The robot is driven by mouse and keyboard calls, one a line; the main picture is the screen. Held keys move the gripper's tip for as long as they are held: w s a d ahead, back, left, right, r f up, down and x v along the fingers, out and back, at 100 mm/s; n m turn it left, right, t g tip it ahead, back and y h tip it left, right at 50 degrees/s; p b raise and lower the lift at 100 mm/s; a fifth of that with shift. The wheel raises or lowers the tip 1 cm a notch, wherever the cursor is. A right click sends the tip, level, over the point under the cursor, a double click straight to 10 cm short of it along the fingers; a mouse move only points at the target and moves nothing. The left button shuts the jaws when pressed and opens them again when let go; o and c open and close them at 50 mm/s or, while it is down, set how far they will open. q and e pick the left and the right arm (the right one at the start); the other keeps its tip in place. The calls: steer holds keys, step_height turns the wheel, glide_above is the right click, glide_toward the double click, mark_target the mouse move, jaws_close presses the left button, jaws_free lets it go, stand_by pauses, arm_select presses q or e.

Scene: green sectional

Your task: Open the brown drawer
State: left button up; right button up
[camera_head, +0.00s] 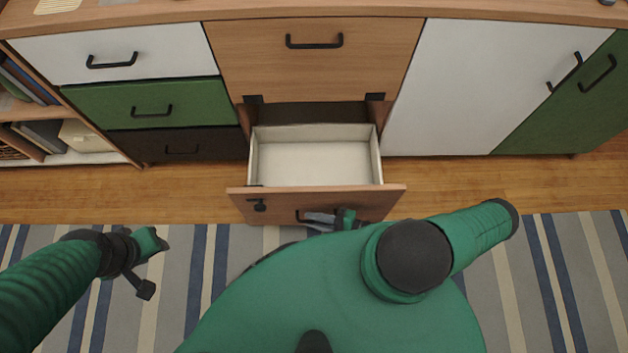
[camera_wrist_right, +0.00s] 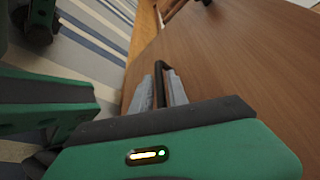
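The wood-brown drawer (camera_head: 250,208) in the lower middle of the cabinet is pulled well out, and its white inside is empty. Its black handle (camera_wrist_right: 161,82) is on the front face. My right gripper (camera_head: 322,217) is at this handle, with its grey fingers on both sides of the bar in the right wrist view (camera_wrist_right: 163,90); it looks shut on it. A dark brown drawer (camera_head: 215,144) at the lower left is closed. My left gripper (camera_head: 157,266) is open and empty over the rug, left of the open drawer.
Above the open drawer is a closed wood front (camera_head: 312,70). White (camera_head: 60,56) and green (camera_head: 110,108) drawers at left are closed, as are the white door (camera_head: 460,90) and green door (camera_head: 575,110) at right. Shelves stand far left. The striped rug (camera_head: 540,280) is clear.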

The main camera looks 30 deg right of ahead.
stand_by(0.4)
steer(key=shift+s+d+r, duration=0.15)
steer(key=shift+s+d, duration=0.05)
steer(key=p+v, duration=0.3)
steer(key=v, duration=1.3)
steer(key=shift+d, duration=0.2)
steer(key=shift+s, duration=0.1)
